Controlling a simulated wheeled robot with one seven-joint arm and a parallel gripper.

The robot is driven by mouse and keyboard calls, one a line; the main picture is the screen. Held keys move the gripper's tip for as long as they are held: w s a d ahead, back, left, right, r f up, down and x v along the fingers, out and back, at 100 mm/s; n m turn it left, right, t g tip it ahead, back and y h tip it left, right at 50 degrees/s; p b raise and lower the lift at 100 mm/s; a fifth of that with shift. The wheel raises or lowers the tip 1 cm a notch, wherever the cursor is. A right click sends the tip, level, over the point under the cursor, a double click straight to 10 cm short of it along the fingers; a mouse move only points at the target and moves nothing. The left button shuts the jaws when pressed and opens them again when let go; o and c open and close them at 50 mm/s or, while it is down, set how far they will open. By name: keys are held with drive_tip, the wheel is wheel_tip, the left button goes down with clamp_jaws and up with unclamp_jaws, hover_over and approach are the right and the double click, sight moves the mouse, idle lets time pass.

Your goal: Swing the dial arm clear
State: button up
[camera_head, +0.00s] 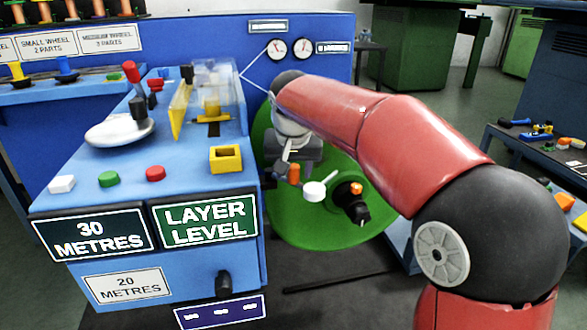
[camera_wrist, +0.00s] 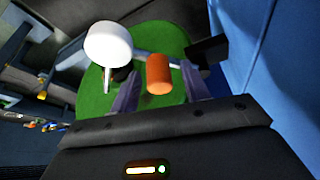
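The arm I take as the dial arm carries a round white dial (camera_head: 315,193) and an orange cylinder (camera_head: 293,174), in front of a large green disc (camera_head: 310,225). In the wrist view the white dial (camera_wrist: 108,44) is at upper left and the orange cylinder (camera_wrist: 158,73) is near the middle. A thin grey bar shows between them. My gripper (camera_wrist: 160,90) has its two fingers apart, one on each side of the orange cylinder, with visible gaps. In the head view my gripper (camera_head: 287,158) is just above the cylinder, its fingers partly hidden.
A blue machine (camera_head: 190,235) with buttons, levers and signs stands close on the left. A black hub (camera_head: 352,203) with an orange top is on the green disc's right. A bench (camera_head: 545,150) with small parts is at far right. Floor shows below the disc.

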sight(323, 183)
drive_tip(key=shift+r, duration=0.15)
drive_tip(key=v, duration=0.7)
drive_tip(key=shift+r+p, duration=0.3)
drive_tip(key=shift+p, duration=0.1)
drive_tip(key=shift+s, duration=0.15)
